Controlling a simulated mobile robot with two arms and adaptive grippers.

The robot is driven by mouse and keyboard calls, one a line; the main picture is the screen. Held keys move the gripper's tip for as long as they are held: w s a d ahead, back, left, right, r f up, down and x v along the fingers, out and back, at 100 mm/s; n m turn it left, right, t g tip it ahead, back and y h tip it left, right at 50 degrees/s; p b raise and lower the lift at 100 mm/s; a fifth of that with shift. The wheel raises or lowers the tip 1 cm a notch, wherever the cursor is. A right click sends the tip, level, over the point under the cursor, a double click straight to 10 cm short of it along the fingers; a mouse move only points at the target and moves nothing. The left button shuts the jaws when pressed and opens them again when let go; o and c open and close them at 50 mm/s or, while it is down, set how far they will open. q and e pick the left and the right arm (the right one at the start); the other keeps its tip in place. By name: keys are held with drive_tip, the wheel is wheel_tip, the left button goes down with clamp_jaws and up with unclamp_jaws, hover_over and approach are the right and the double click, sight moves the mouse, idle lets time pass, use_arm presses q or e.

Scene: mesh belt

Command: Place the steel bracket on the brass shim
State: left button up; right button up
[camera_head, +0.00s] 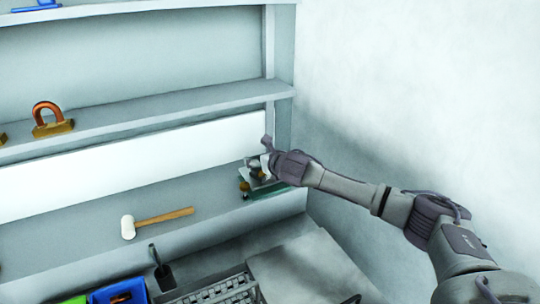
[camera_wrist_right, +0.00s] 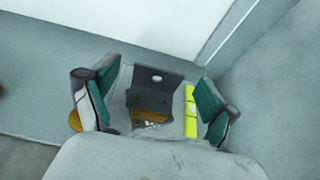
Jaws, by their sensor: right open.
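The steel bracket (camera_wrist_right: 155,88) is a dark grey angled plate with a light round hole, seen between my right fingers in the right wrist view. A flat brass-coloured piece, apparently the brass shim (camera_wrist_right: 150,115), shows at the bracket's near edge; whether they touch I cannot tell. My right gripper (camera_wrist_right: 160,80) is open, one teal-padded finger on each side of the bracket, with gaps showing. In the head view the right gripper (camera_head: 262,166) is at the right end of the lower shelf and hides much of these parts. My left gripper is not in view.
A yellow-green block (camera_wrist_right: 191,110) lies close beside the right-hand finger. A rounded orange-yellow thing (camera_wrist_right: 75,120) shows behind the left-hand finger. A mallet (camera_head: 155,220) lies on the lower shelf (camera_head: 75,220). A shelf upright (camera_head: 284,122) and wall stand close by.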

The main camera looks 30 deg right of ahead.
drive_tip(key=p+v, duration=0.4)
drive_tip(key=v, duration=0.5)
drive_tip(key=shift+s, duration=0.15)
